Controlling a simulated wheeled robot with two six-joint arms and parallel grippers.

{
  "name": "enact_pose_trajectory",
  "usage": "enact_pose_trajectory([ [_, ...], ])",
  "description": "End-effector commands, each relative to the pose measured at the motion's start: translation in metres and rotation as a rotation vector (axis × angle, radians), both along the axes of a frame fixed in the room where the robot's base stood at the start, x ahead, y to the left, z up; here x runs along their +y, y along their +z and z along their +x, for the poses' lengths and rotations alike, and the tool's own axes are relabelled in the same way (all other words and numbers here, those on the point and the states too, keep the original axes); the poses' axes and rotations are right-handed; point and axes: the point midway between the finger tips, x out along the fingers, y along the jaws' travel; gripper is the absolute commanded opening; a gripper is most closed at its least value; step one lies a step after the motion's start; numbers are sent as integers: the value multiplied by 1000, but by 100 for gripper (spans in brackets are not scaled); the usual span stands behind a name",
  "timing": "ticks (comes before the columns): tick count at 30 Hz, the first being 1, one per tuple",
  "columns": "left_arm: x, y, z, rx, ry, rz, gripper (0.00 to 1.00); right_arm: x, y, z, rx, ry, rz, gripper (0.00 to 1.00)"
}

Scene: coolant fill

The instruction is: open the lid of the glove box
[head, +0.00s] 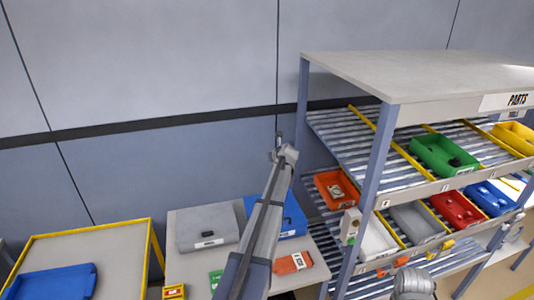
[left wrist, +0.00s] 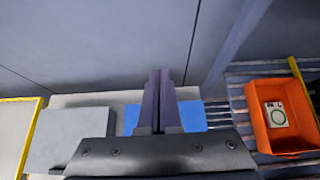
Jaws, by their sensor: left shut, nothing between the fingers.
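A closed grey box (head: 207,227) with a small label stands on the light table, and a blue box (head: 294,218) stands to its right, partly hidden by my left arm. I cannot read the labels to tell which is the glove box. The left wrist view also shows the grey box (left wrist: 70,140) and the blue box (left wrist: 192,115). My left gripper (head: 279,143) is raised above and beyond the table near the wall. Its fingers (left wrist: 160,73) are together and empty, apart from both boxes.
A parts rack (head: 375,150) with coloured bins stands on the right. Its orange bin (left wrist: 283,117) is close to the right of my left gripper. A yellow-edged table (head: 110,245) with a blue tray (head: 50,283) is at left. An orange-red packet (head: 292,263) lies in front.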

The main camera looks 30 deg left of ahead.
Motion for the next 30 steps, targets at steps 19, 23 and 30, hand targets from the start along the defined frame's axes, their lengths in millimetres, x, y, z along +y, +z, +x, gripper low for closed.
enact_pose_trajectory([
  [19, -38, -8, -23, 0, 2, 0, 0, 0, -8, 0, 0, -1, 0, 50],
  [23, -42, -11, -24, -5, 7, -9, 0, 0, -10, 0, 0, -1, 0, 50],
  [30, -140, -60, -61, -133, 183, -297, 0, 0, -36, 0, -1, 1, -1, 50],
])
